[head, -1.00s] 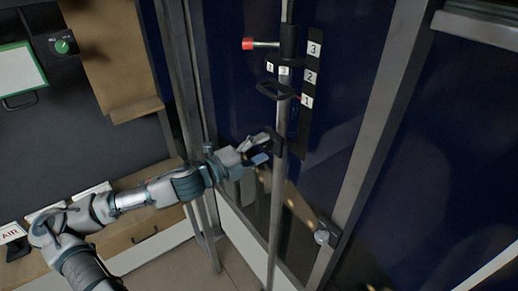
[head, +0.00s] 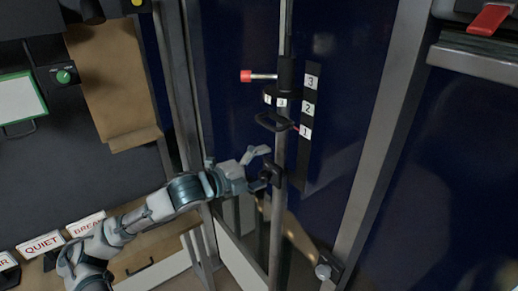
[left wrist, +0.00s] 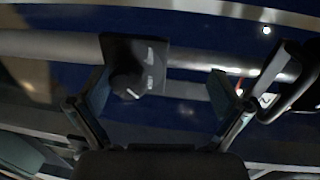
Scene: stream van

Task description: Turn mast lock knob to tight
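The mast lock knob (left wrist: 128,84) is small, round and black, on a dark square plate (left wrist: 152,52) with small white lettering that looks like LOOSE and TIGHT. In the head view the knob (head: 268,173) sits on the grey mast pole (head: 277,215). My left gripper (head: 261,168) is open right at the knob. In the left wrist view its fingers (left wrist: 157,95) are spread, with the knob between them, nearer the left finger and with visible gaps. The knob's exact pointer direction is hard to read. My right gripper is not in view.
Above the knob, the mast carries a black crank loop (head: 272,122) and a red-tipped lever (head: 247,76). A number strip (head: 308,108) stands beside it. A metal upright (head: 375,150) is to the right. Labelled buttons (head: 42,244) line the desk at left.

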